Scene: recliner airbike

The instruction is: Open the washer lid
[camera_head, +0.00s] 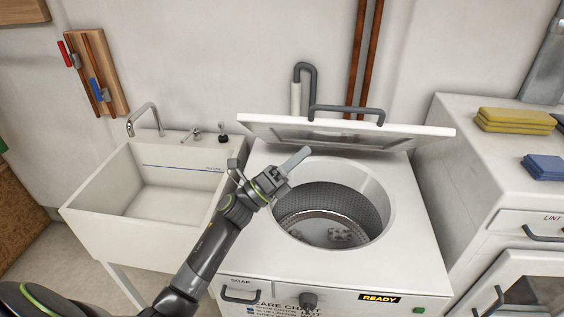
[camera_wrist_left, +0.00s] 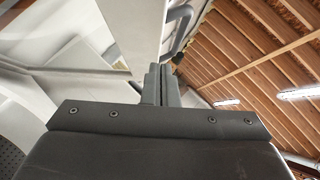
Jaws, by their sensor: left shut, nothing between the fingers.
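The washer (camera_head: 408,235) is a white top-loader. Its lid (camera_head: 418,132) is raised and tilted back at the rear, with a dark bar handle (camera_head: 346,110) along its top. The round opening shows a perforated metal drum (camera_head: 330,215) with something small and pale at the bottom. My left gripper (camera_head: 296,160) is over the rear left of the opening, just in front of and below the lid. Its fingers are shut and empty. In the left wrist view the shut fingers (camera_wrist_left: 160,85) point up, with a pale panel edge to their left. My right gripper is not in view.
A white sink (camera_head: 95,215) with a faucet (camera_head: 146,118) stands left of the washer. A white dryer (camera_head: 465,190) stands at the right, with yellow cloths (camera_head: 515,120) and blue cloths (camera_head: 543,166) on top. Pipes run up the wall behind the lid.

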